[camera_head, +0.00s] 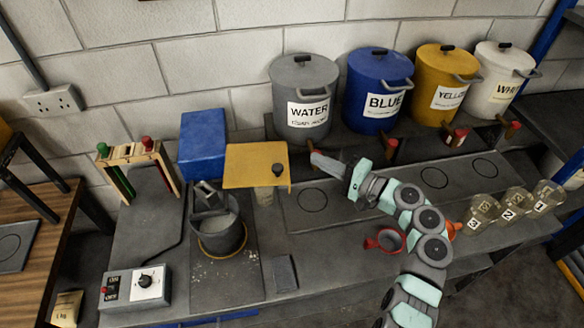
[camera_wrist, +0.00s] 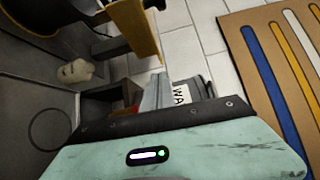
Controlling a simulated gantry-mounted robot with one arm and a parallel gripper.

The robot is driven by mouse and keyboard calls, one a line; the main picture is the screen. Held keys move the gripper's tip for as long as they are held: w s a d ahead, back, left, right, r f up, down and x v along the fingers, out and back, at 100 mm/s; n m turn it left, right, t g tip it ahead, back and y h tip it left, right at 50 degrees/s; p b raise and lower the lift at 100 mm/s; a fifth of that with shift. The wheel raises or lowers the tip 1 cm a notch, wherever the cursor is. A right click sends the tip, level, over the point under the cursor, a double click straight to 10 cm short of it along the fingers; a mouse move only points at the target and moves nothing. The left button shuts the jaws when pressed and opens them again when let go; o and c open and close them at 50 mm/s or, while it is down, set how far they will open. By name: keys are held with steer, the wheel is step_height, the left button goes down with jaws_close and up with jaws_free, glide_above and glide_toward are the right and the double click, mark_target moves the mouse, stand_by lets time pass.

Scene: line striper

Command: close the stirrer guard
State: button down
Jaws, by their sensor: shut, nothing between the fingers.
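The stirrer guard, a yellow panel (camera_head: 252,160) with a black knob (camera_head: 277,170), stands out to the right of the blue stirrer housing (camera_head: 203,143). The grey mixing pot (camera_head: 219,238) sits below and left of it, its top uncovered and pale contents showing. My gripper (camera_head: 318,160) is shut and empty, just right of the panel's right edge, apart from it in the picture. In the wrist view a yellow panel (camera_wrist: 137,28), seemingly the guard, shows at the upper left.
The water drum (camera_head: 302,85) stands behind my gripper, with blue, yellow and white drums to its right. Numbered jars (camera_head: 513,205) and a red ring-like object (camera_head: 385,240) are on the bench. A control box (camera_head: 136,287) is at front left. A pale lump (camera_head: 264,196) lies under the guard.

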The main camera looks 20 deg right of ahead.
steer(key=s+r+n+g+y, duration=0.1)
steer(key=s+r+n+y, duration=0.1)
steer(key=s+r, duration=0.15)
steer(key=shift+w+a+f+p, duration=0.1)
steer(key=shift+w+a+p, duration=0.5)
steer(key=shift+a, duration=0.85)
steer(key=shift+w+a+f+p, duration=0.15)
steer(key=shift+w+a+p, duration=0.4)
steer(key=shift+a, duration=0.9)
steer(key=shift+w+a+f+p, duration=0.1)
steer(key=shift+w+a+p, duration=0.5)
steer(key=shift+a, duration=0.85)
